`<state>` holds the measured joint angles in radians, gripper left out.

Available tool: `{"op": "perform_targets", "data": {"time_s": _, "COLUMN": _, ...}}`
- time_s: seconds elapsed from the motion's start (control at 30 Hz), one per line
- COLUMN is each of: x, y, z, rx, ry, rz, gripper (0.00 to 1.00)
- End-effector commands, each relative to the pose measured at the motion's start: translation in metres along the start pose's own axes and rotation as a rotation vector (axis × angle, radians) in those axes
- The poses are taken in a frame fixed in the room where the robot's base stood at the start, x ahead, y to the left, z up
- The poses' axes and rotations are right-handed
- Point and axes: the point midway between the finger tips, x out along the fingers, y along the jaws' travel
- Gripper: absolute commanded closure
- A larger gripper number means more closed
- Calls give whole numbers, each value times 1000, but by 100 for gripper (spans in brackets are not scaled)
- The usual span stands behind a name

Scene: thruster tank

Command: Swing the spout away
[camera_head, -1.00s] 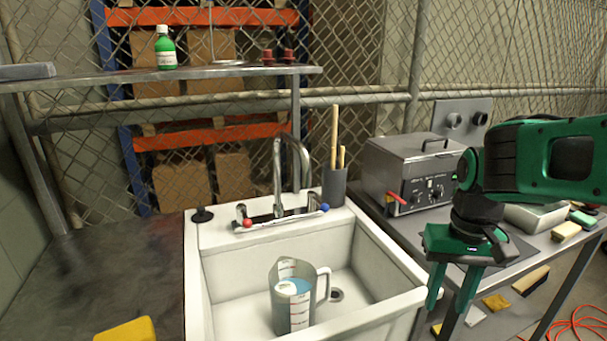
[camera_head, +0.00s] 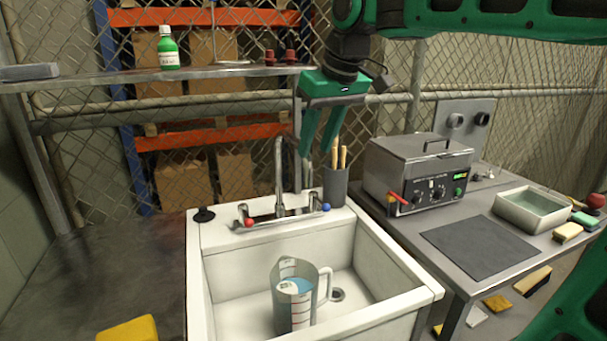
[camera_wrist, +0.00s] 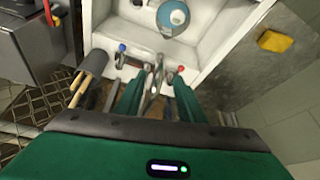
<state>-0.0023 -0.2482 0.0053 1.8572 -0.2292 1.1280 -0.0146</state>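My gripper (camera_head: 317,150) is above the sink's back edge, beside the spout's arch, pointing down. Its green fingers are open. In the wrist view, the spout (camera_wrist: 157,75) shows between the two fingers of my gripper (camera_wrist: 156,82); I cannot tell whether either touches it.
A measuring jug (camera_head: 293,305) with blue liquid stands in the sink. A dark holder (camera_head: 336,187) with wooden sticks stands close right of the faucet. A metal shelf (camera_head: 110,81) with a green bottle (camera_head: 168,50) is behind. A grey heating unit (camera_head: 420,170) stands at right.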

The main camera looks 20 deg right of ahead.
Motion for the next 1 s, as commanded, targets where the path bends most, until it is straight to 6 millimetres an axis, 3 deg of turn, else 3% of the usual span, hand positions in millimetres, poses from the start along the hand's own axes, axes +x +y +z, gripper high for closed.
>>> {"op": "perform_targets", "data": {"time_s": 0.3, "x": 57, "y": 1, "z": 2, "rx": 4, "ry": -3, "rz": 1, "gripper": 64}}
{"op": "perform_targets", "data": {"time_s": 0.5, "x": 80, "y": 1, "z": 1, "rx": 3, "ry": -2, "rz": 1, "gripper": 64}}
{"op": "perform_targets", "data": {"time_s": 0.93, "x": 89, "y": 2, "z": 1, "rx": 4, "ry": 0, "rz": 2, "gripper": 64}}
{"op": "perform_targets", "data": {"time_s": 1.0, "x": 89, "y": 2, "z": 1, "rx": 4, "ry": 0, "rz": 2, "gripper": 79}}
